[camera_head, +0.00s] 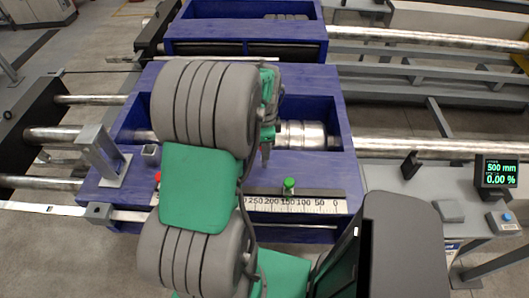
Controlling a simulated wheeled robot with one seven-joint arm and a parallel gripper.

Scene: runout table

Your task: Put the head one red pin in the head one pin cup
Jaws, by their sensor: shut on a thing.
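A small red piece (158,177) shows at the left edge of my arm, on the front left of the near blue head; I cannot tell whether it is the red pin. A small square grey cup (150,154) stands on the blue deck just behind it; it looks like the pin cup. My gripper (266,150) is in front of the shiny roller, mostly covered by my grey and green arm. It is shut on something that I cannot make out.
A green-topped knob (289,185) stands by the white scale (300,206). A grey bracket (100,155) rises at the left. The shiny metal roller (301,134) lies in the head's recess. A display (497,174) reads 500 mm and 0.00 %.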

